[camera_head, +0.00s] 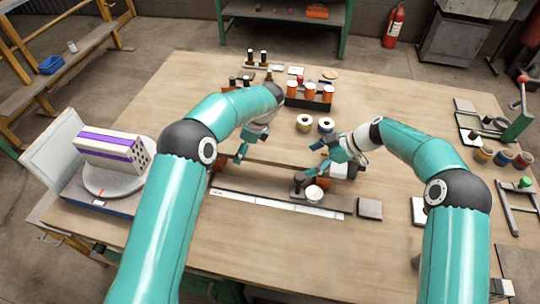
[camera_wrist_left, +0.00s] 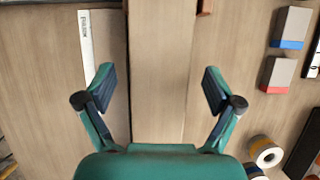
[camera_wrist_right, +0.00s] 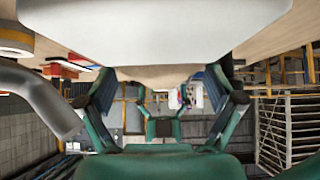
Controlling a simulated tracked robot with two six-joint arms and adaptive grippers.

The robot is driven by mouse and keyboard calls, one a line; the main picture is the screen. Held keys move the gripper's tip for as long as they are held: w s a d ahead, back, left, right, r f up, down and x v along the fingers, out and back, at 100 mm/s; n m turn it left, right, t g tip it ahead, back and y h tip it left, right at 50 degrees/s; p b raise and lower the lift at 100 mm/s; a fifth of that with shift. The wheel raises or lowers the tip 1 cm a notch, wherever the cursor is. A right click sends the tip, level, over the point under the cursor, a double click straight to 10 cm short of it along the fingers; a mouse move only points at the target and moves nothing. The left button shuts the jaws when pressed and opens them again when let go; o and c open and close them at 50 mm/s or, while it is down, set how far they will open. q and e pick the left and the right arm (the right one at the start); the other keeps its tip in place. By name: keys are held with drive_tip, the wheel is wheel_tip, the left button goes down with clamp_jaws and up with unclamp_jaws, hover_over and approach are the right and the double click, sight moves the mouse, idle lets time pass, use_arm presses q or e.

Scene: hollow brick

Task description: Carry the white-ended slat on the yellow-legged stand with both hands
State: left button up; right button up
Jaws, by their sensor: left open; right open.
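A long wooden slat (camera_head: 275,174), close in colour to the table, lies across the middle between my two grippers. Its right end (camera_head: 343,171) is white; a large white surface (camera_wrist_right: 150,30) fills the top of the right wrist view. My right gripper (camera_head: 330,150) is open close to the white end, fingers at either side in the right wrist view. I cannot make out yellow legs under the slat.
A white ruler (camera_head: 275,205) lies in front of the slat, with a dark cylinder and a white-topped cup (camera_head: 313,194) near its right part. Two tape rolls (camera_head: 304,124) and a dark tray (camera_head: 316,102) of orange cans stand behind. A purple-striped brick (camera_head: 105,152) sits far left.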

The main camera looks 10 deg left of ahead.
use_arm(q)
drive_tip(key=c, duration=1.5)
use_arm(e)
drive_tip(key=c, duration=1.5)
use_arm(q)
drive_tip(key=shift+r, duration=0.1)
use_arm(e)
drive_tip(key=shift+r, duration=0.1)
